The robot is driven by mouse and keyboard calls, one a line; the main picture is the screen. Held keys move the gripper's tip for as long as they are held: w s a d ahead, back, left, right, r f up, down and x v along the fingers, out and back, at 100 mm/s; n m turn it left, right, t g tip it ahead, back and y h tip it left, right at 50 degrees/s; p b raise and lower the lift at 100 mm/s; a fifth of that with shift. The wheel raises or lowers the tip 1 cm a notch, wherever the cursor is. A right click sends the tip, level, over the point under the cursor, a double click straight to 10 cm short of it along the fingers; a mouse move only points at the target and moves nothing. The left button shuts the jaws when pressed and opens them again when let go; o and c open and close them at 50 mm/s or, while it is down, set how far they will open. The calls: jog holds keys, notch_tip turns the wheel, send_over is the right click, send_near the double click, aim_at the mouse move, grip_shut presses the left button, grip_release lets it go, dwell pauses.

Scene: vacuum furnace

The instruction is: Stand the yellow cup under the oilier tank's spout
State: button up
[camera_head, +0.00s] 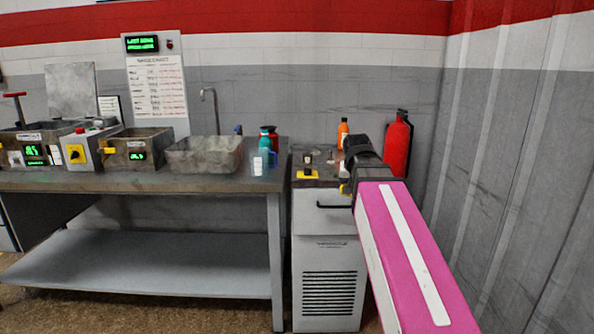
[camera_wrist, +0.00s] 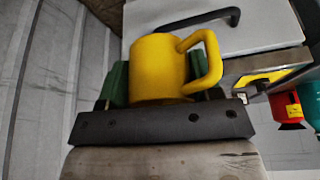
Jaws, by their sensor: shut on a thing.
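My gripper (camera_wrist: 158,92) is shut on the yellow cup (camera_wrist: 157,66), its green pads on either side of the cup and the handle pointing right in the wrist view. In the head view my gripper is mostly hidden behind my arm, and a bit of yellow, likely the cup, shows beside it above the grey cabinet. Two grey tanks stand on the bench at left: a far-left tank (camera_head: 62,130) and a second tank (camera_head: 158,137), each with a green display. A yellow part (camera_head: 107,150), perhaps a spout, juts from the second tank's left. Which is oilier, I cannot tell.
A control box (camera_head: 88,146) stands between the tanks. A basin (camera_head: 205,155), a teal bottle (camera_head: 264,142) and a blue-handled mug (camera_head: 261,163) are farther right. The bench front is clear.

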jog(key=s+f+n, duration=0.2)
jog(key=s+f, duration=0.1)
jog(key=f, duration=0.6)
jog(key=shift+f+y, duration=0.2)
jog(key=shift+y, duration=0.2)
jog(key=shift+a, duration=0.1)
